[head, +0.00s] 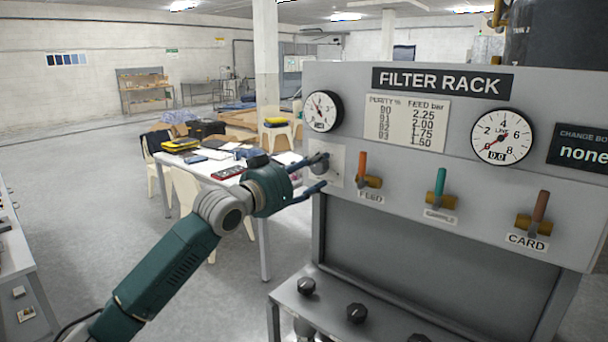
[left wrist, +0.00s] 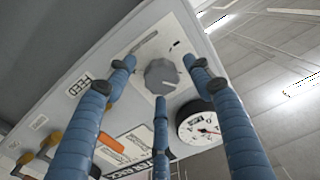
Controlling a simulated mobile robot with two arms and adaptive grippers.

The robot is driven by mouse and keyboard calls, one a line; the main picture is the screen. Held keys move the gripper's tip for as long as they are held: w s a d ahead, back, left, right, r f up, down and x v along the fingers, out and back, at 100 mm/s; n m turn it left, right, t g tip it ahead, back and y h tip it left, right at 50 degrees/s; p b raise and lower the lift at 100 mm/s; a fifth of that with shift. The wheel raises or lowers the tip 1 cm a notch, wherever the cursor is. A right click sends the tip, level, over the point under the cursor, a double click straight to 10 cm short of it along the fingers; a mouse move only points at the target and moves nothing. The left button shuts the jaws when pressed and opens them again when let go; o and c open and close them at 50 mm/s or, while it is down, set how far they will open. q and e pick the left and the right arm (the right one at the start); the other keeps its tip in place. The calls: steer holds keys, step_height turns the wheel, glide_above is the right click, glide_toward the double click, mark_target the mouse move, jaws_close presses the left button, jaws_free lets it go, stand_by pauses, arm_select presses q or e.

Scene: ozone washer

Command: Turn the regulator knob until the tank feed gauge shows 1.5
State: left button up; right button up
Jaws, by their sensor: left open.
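The regulator knob (head: 319,166) is a round grey knob on a pale plate at the left end of the filter rack's front panel. It also shows in the left wrist view (left wrist: 161,75). A round white gauge (head: 322,111) sits just above the knob; its needle points up and left, but its numbers and label are too small to read. It shows at an angle in the left wrist view (left wrist: 198,122). My left gripper (head: 321,173) is open, its fingers spread around the knob without visibly closing on it. My right gripper is out of view.
Orange (head: 362,168), teal (head: 439,187) and brown (head: 539,212) levers stand to the right along the panel. Black knobs (head: 357,313) sit on the lower shelf. A cluttered white table (head: 209,170) stands behind.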

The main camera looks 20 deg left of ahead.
arm_select(q)
steer(key=v, duration=1.1)
steer(key=shift+s, duration=0.35)
steer(key=shift+a, duration=0.15)
